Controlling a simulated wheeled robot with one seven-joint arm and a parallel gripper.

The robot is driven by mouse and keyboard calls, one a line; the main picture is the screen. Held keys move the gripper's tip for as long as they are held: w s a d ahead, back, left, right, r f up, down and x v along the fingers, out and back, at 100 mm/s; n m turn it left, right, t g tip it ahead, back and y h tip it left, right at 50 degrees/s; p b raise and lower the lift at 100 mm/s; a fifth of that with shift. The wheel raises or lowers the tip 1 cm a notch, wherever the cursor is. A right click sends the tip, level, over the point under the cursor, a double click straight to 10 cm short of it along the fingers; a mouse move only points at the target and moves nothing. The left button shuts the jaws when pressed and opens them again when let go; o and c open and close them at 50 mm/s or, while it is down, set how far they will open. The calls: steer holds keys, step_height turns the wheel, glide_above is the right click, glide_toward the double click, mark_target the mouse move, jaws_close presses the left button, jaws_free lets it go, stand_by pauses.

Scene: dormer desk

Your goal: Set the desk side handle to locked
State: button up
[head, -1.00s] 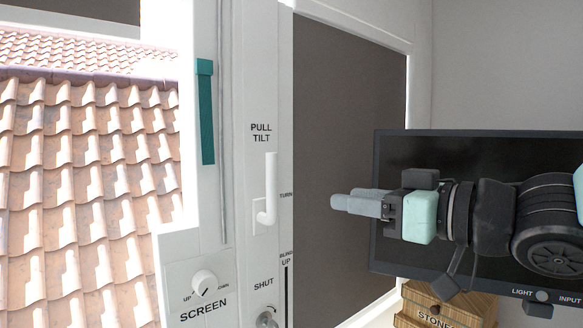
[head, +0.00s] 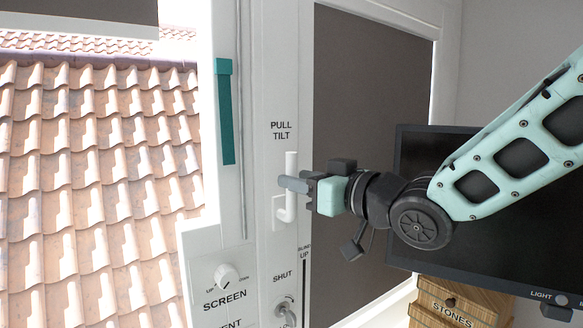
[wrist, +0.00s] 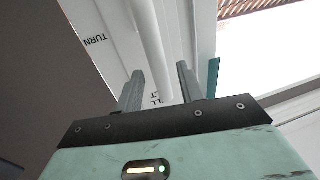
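A white upright handle (head: 291,165) with a hooked lower end is mounted on the white window frame, below the words "PULL TILT". The word "TURN" shows beside it in the wrist view. My gripper (head: 284,183) reaches in from the right, its grey fingers level with the middle of the handle. In the wrist view the handle (wrist: 149,38) runs between the two spread fingers of my gripper (wrist: 160,70). They are open, with a gap visible around the handle; I cannot tell whether either finger touches it. The fingers hide part of the handle in the head view.
A SCREEN knob (head: 227,276) and a SHUT keyed lock (head: 286,308) sit lower on the frame. A teal strip (head: 225,110) is to the left. A dark monitor (head: 480,255) stands behind my arm, with a wooden STONES box (head: 460,298) below it. Roof tiles show outside.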

steer(key=shift+p+x, duration=0.4)
steer(key=shift+x, duration=1)
jaws_close()
